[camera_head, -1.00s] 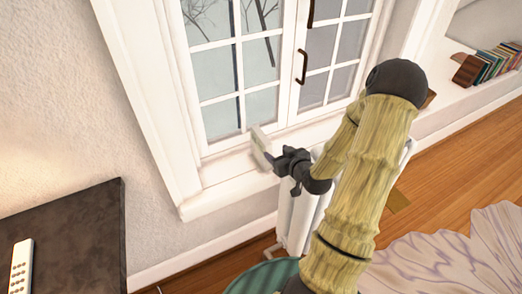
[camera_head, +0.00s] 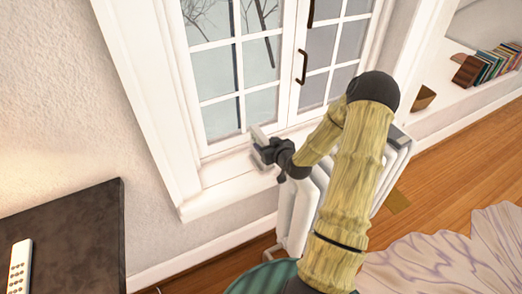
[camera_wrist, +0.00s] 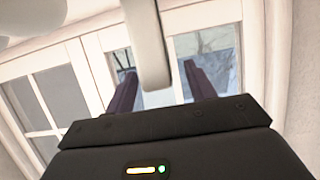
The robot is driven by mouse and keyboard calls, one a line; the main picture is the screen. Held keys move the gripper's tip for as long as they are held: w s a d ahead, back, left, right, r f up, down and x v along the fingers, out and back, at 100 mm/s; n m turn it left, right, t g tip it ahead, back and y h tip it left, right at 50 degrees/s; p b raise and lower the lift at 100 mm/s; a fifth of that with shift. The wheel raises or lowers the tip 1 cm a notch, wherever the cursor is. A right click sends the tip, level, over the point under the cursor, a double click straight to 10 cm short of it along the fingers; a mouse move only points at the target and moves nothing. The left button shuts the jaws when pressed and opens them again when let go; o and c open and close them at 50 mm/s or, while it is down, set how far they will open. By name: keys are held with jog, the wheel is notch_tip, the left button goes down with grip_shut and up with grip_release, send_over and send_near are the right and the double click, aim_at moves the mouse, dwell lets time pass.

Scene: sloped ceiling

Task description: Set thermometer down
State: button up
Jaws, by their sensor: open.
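The thermometer is a pale grey-white slab (camera_head: 257,134) at the window sill (camera_head: 225,190), in front of the window in the head view. It stands roughly upright with a slight tilt. My gripper (camera_head: 266,152) is right at it and hides part of it. In the wrist view the thermometer (camera_wrist: 148,45) rises between the two dark fingers of my gripper (camera_wrist: 160,88), which are open with gaps on both sides. Its lower end is hidden, so I cannot tell for sure whether it rests on the sill.
A white radiator (camera_head: 297,208) stands below the sill, close to my arm. The window (camera_head: 262,62) is shut behind the sill. A dark table (camera_head: 80,235) with a white remote (camera_head: 20,266) is at lower left. Books (camera_head: 492,64) and a small bowl (camera_head: 423,98) lie at right.

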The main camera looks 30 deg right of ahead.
jog(key=x, duration=0.4)
jog(key=shift+d, duration=0.1)
dwell(0.3)
grip_shut()
